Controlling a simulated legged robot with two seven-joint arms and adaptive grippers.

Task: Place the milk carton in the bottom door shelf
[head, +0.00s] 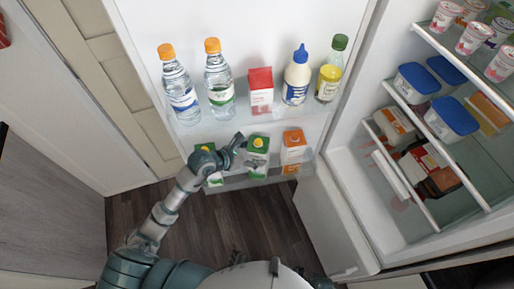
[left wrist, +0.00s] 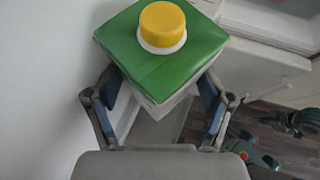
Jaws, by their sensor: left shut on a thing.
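A milk carton (head: 257,146) with a green top and yellow cap stands upright at the bottom door shelf (head: 235,184) of the open fridge. My left gripper (head: 242,148) reaches it from the left and is shut on it. In the left wrist view the carton's green top and yellow cap (left wrist: 162,25) show between the two fingers (left wrist: 160,110). I cannot tell whether its base touches the shelf. Another green carton (head: 205,150) with a yellow cap is partly hidden behind my left wrist. My right gripper is not in view.
An orange carton (head: 293,147) stands close to the right of the held carton. The door shelf above holds two water bottles (head: 220,85), a red and white carton (head: 260,92) and other bottles (head: 297,80). The fridge interior (head: 400,215) with loaded shelves is at right.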

